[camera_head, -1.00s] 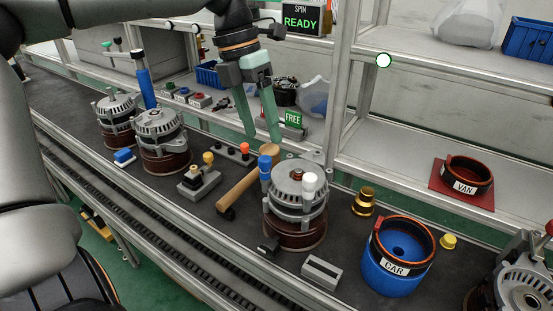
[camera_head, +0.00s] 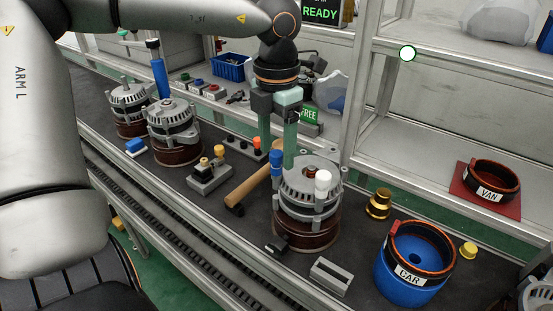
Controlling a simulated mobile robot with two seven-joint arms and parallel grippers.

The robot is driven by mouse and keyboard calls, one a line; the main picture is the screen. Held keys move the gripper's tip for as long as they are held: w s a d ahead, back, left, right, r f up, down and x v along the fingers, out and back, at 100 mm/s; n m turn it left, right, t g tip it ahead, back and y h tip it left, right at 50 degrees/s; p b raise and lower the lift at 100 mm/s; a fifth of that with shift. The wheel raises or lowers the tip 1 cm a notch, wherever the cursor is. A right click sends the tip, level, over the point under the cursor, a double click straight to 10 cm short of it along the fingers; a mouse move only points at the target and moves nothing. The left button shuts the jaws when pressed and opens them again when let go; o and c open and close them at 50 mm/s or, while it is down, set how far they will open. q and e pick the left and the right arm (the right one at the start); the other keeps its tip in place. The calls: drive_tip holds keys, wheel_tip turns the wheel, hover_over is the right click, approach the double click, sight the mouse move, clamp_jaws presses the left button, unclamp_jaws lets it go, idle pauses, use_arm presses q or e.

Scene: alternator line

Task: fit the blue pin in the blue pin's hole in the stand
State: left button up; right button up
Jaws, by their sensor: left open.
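The blue pin (camera_head: 276,163) stands upright at the left edge of the front alternator (camera_head: 310,193), with a white pin (camera_head: 322,181) on the near right side. My left gripper (camera_head: 277,153) points down over the blue pin, open, its green fingers apart. The pin's top shows between the fingertips; I cannot tell whether they touch it. A low dark stand (camera_head: 236,145) behind the mallet holds an orange pin (camera_head: 256,143). It is partly hidden, and I cannot make out the blue pin's hole. My right gripper is not in view.
A wooden-handled mallet (camera_head: 247,187) lies beside the alternator. A grey fixture (camera_head: 208,178) with yellow knobs is left of it. A shelf post (camera_head: 367,95) rises behind.

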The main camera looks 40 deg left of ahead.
sight(276, 152)
use_arm(q)
drive_tip(key=shift+f, duration=1.5)
drive_tip(key=shift+c, duration=0.4)
clamp_jaws()
